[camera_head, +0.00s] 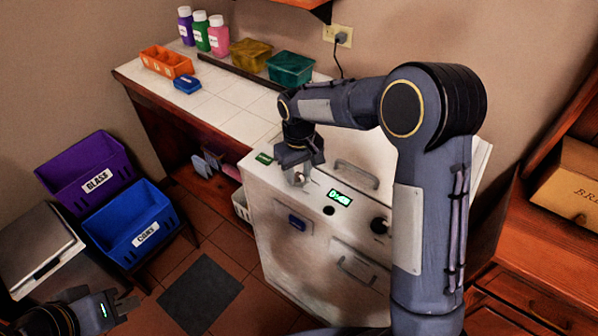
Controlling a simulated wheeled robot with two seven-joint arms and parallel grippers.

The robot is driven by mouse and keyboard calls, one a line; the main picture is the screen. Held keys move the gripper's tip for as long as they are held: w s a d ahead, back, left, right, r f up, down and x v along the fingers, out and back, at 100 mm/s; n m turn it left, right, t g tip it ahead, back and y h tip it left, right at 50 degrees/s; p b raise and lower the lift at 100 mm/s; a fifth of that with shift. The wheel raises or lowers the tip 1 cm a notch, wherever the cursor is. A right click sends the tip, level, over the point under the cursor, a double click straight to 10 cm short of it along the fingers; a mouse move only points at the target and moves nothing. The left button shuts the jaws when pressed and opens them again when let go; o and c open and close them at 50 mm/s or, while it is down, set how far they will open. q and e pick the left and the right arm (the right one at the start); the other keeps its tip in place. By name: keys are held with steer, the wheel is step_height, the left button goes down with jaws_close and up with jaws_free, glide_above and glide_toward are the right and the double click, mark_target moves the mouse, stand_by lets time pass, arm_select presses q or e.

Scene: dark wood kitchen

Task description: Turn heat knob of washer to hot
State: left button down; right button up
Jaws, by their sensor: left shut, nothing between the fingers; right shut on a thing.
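The white washer (283,250) stands in the middle of the head view. Its sloping top panel carries a lit green display (340,198), a round black button (328,211) and a dark round knob (380,226). My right gripper (301,179) reaches down to the panel's left part and is shut on a small knob there. The fingers mostly hide that knob, so its pointer and setting cannot be read. My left gripper (126,304) is shut and empty at the lower left, well away from the washer.
A purple GLASS bin (84,165) and a blue CANS bin (123,226) stand at the left. A tiled counter (235,110) behind holds bottles and small containers. A wooden cabinet (535,260) with a cardboard box (570,190) stands at the right. The floor left of the washer is clear.

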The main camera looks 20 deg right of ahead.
mark_target(299, 174)
steer(key=shift+m, duration=0.7)
steer(key=shift+w, duration=0.1)
steer(key=o, duration=1)
step_height(299, 174, up, 8)
steer(key=shift+f+b, duration=0.2)
steer(key=shift+b, duration=0.1)
steer(key=shift+r, duration=0.15)
